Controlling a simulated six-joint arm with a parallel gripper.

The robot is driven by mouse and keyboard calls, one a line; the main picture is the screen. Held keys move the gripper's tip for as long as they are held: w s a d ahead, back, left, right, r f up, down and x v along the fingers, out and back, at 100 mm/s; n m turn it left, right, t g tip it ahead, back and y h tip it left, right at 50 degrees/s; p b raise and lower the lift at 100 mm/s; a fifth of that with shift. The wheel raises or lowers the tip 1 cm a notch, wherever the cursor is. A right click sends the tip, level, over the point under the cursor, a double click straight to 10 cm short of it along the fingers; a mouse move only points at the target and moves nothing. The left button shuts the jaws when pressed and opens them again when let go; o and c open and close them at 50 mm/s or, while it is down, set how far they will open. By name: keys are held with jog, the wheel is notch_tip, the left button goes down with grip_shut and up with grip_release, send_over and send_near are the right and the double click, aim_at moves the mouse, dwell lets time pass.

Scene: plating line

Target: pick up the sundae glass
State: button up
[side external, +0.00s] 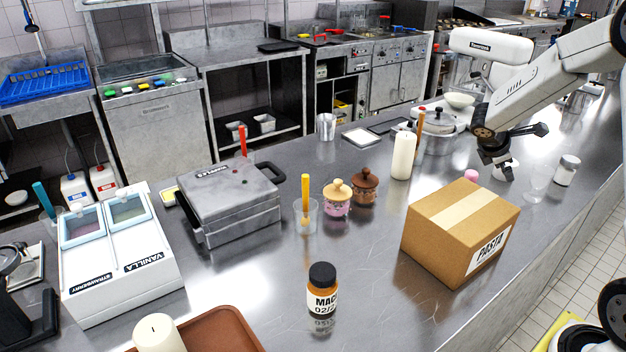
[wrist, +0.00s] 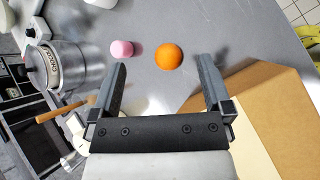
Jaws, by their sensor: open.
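A clear, stemmed glass (side external: 537,182), which looks like the sundae glass, stands upright on the steel counter at the right of the side view. My gripper (side external: 497,172) hangs over the counter to the left of it, apart from it. In the wrist view my gripper (wrist: 163,66) has its two fingers wide apart with nothing held between them. I cannot make out the glass in the wrist view.
An orange ball (wrist: 169,56) and a pink ball (wrist: 122,49) lie on the counter beyond my fingers. A cardboard box (side external: 460,232) stands nearby, and a pot (side external: 437,130) is behind. A white-labelled jar (side external: 566,170) stands right of the glass. A white candle (side external: 403,155) is farther left.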

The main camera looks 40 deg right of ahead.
aim_at(537, 173)
jog(key=s+d+n+g+h, duration=0.2)
jog(key=d+n+h, duration=0.25)
jog(key=d, duration=1.15)
jog(key=shift+n+y, duration=0.25)
jog(key=shift+n, duration=0.1)
jog(key=f, duration=0.6)
jog(key=shift+a+f, duration=0.2)
jog(key=shift+f, duration=0.45)
jog(key=shift+d, duration=0.1)
jog(key=shift+x, duration=3.8)
jog(key=shift+c, duration=0.2)
jog(key=shift+r, duration=0.1)
jog(key=c, duration=1.3)
jog(key=shift+o, duration=0.2)
jog(key=shift+r, duration=0.15)
